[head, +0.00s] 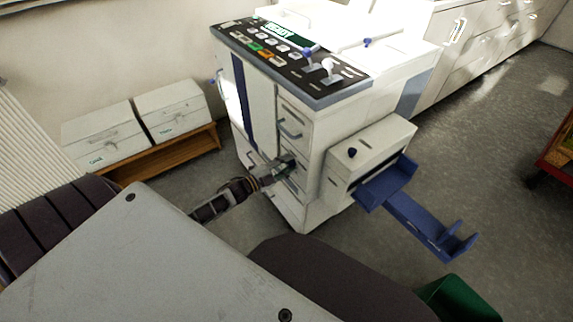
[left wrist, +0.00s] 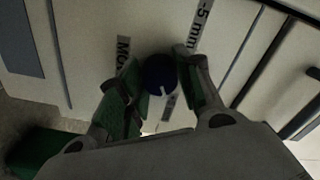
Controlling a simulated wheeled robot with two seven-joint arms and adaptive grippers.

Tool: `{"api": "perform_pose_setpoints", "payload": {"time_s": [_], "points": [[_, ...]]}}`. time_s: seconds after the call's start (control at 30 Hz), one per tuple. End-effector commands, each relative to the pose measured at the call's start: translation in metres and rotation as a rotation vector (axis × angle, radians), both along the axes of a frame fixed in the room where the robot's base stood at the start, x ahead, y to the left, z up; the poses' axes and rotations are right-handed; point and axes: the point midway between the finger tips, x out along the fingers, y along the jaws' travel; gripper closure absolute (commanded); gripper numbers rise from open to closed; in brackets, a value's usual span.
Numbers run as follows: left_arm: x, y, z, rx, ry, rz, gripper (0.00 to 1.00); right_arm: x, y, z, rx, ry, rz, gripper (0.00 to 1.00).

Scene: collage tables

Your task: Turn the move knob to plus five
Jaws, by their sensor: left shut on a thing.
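The move knob (left wrist: 160,82) is a round dark blue knob with a short white mark on its lower right side in the left wrist view. A "-5 mm" label (left wrist: 203,24) is above right of it. A partly covered label starting "MO" (left wrist: 123,49) is above left, and another label below is too hidden to read. My left gripper (head: 287,166) is at the front of the white printing machine (head: 314,132), and its arm hides the knob in the head view. In the left wrist view, its green-padded fingers (left wrist: 158,68) are shut on the knob's two sides. My right gripper is not in view.
A side unit (head: 372,143) with a blue tray (head: 413,212) juts from the machine's right. Two white boxes (head: 103,135) sit on a low wooden stand (head: 165,157) at left. A green container (head: 458,300) is at bottom right. Grey floor (head: 480,150) is clear at right.

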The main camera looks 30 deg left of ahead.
Motion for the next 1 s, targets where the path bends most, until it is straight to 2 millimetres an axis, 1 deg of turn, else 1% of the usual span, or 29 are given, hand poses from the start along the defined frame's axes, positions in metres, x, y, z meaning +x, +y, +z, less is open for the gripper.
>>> {"api": "perform_pose_setpoints", "payload": {"time_s": [0.37, 0.4, 0.57, 0.6, 1.0], "points": [[-0.0005, -0.0012, -0.0007, 0.008, -0.002, -0.003, 0.89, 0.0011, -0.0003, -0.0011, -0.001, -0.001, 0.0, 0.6], [-0.0005, -0.0013, -0.0008, 0.008, -0.002, -0.003, 0.64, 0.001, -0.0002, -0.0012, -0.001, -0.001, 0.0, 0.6], [-0.0004, -0.0008, -0.0006, 0.007, -0.002, -0.001, 0.44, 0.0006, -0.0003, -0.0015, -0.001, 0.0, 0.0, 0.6], [-0.0004, -0.0007, -0.0006, 0.007, -0.002, -0.001, 0.42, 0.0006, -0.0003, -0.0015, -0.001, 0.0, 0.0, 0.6], [-0.0013, 0.0002, -0.0003, 0.007, -0.002, 0.0, 0.42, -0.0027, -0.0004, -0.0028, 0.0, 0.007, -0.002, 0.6]]}}
